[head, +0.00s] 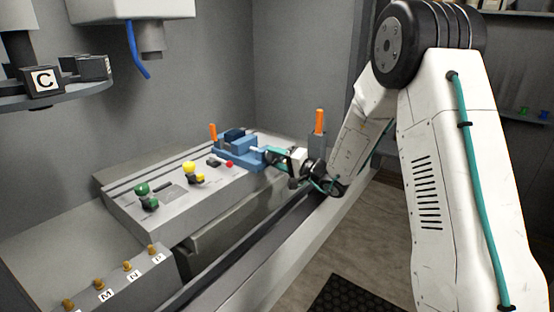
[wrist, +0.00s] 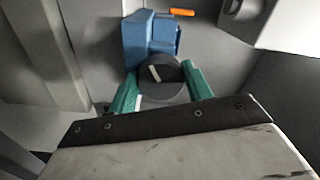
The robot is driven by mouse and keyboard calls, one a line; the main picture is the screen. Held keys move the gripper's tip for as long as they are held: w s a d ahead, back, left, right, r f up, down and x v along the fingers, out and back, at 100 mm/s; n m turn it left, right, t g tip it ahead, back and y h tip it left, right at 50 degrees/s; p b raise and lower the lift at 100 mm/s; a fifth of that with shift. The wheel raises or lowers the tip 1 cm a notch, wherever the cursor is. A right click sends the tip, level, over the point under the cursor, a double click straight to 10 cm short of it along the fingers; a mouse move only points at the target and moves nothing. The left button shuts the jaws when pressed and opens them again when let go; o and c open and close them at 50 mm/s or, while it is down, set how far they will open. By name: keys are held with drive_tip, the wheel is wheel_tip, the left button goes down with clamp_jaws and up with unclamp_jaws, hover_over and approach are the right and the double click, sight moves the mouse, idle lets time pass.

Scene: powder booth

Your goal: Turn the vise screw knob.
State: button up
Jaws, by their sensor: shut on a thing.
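The blue vise (head: 236,148) stands on the raised grey bed in the head view, and its blue body also shows at the top of the wrist view (wrist: 150,38). Its screw knob (wrist: 162,76) is a dark round disc with a pale bar mark, at the near end of the vise. The mark is tilted from upright. My gripper (wrist: 160,90) has green fingers, one on each side of the knob, and is shut on it. In the head view my gripper (head: 272,157) is at the vise's right end, and the knob is hard to make out there.
Orange handles stand behind the vise (head: 213,132) and to its right (head: 320,121). Green (head: 146,195) and yellow (head: 190,172) pieces sit on the bed (head: 120,192). A row of labelled brass pegs (head: 127,267) is at front left. A black floor mat (head: 350,295) lies below.

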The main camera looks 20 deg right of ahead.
drive_tip(key=shift+f+n, duration=0.15)
drive_tip(key=shift+n, duration=0.75)
drive_tip(key=o, duration=1)
drive_tip(key=v, duration=0.8)
drive_tip(key=shift+w, duration=0.1)
